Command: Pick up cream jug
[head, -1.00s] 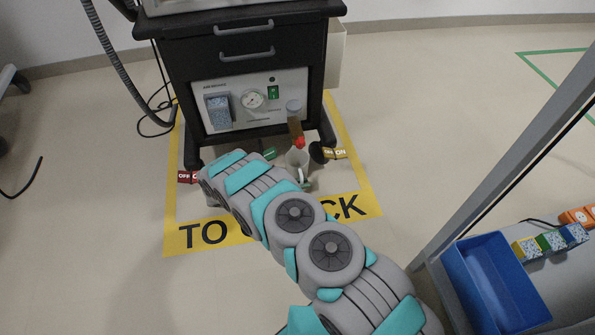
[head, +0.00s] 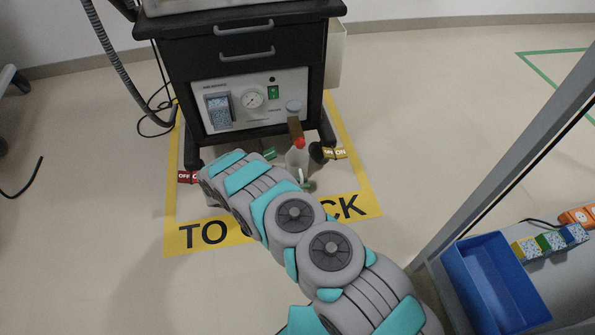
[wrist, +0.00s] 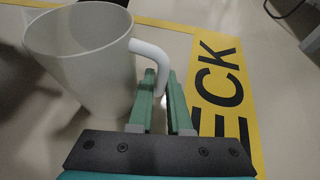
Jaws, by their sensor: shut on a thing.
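The cream jug (wrist: 80,60) is a pale, open-topped vessel at the upper left of the wrist view, with a white curved handle (wrist: 152,58) on its right side. In the head view the jug (head: 297,158) shows small and pale near the front of the black cart, partly hidden by my arm. My gripper (wrist: 164,78) has its green fingers on either side of the lower handle and is shut on it. The jug looks roughly upright. Its base is hidden behind my gripper, so I cannot tell whether it touches the floor.
The black cart (head: 240,50) stands just behind the jug. Red and yellow tags (head: 335,153) lie nearby. A blue bin (head: 495,285) is at lower right. Open floor lies right of the yellow marking.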

